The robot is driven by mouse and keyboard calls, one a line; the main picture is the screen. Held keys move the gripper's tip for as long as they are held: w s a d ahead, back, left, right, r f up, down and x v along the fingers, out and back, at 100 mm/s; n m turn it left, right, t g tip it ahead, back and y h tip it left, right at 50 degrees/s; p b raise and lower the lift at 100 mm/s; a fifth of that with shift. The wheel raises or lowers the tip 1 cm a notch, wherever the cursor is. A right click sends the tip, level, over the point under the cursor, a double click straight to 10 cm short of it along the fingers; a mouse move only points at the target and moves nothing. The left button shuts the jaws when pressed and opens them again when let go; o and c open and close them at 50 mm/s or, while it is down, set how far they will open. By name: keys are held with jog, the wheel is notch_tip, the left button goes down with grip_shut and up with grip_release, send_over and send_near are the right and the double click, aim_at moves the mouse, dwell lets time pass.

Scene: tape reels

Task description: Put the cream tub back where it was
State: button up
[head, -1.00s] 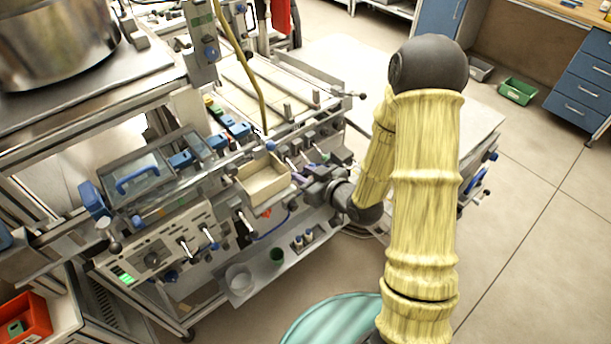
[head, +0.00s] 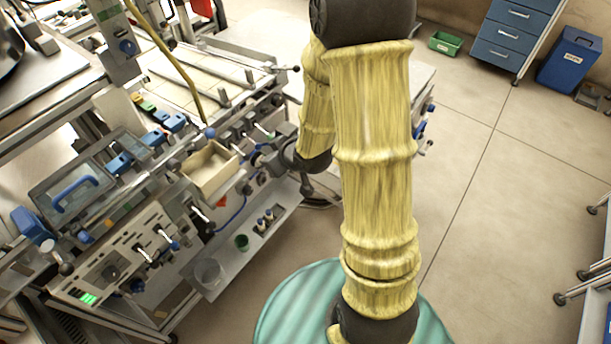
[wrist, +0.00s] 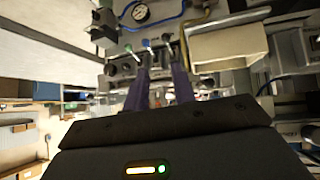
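The cream tub (head: 216,183) is an open-topped rectangular box at the front of the machine, left of my gripper in the head view. It looks empty inside. In the wrist view the cream tub (wrist: 230,48) shows at upper right, beside the fingers and apart from them. My gripper (wrist: 160,88) has two purple fingers with a gap between them and nothing seen held. In the head view the fingertips are small and partly lost among the machine's knobs. What the tub rests on is hidden.
Knobs and levers crowd the machine front around the tub. A lower shelf (head: 225,262) holds a clear cup (head: 208,273), a green cup (head: 242,242) and small bottles (head: 265,220). A yellow hose (head: 170,60) hangs behind the tub. Open floor lies to the right.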

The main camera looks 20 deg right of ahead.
jog(key=s+d+r+m+g+h, duration=0.1)
jog(key=s+d+r+m+g, duration=0.1)
jog(key=s, duration=0.5)
jog(key=s+d+r+m+g+h, duration=0.2)
jog(key=s+r+m+g, duration=0.1)
jog(key=s, duration=0.3)
jog(key=shift+s+r+g, duration=0.35)
jog(key=shift+r+g, duration=0.15)
jog(key=shift+r, duration=0.1)
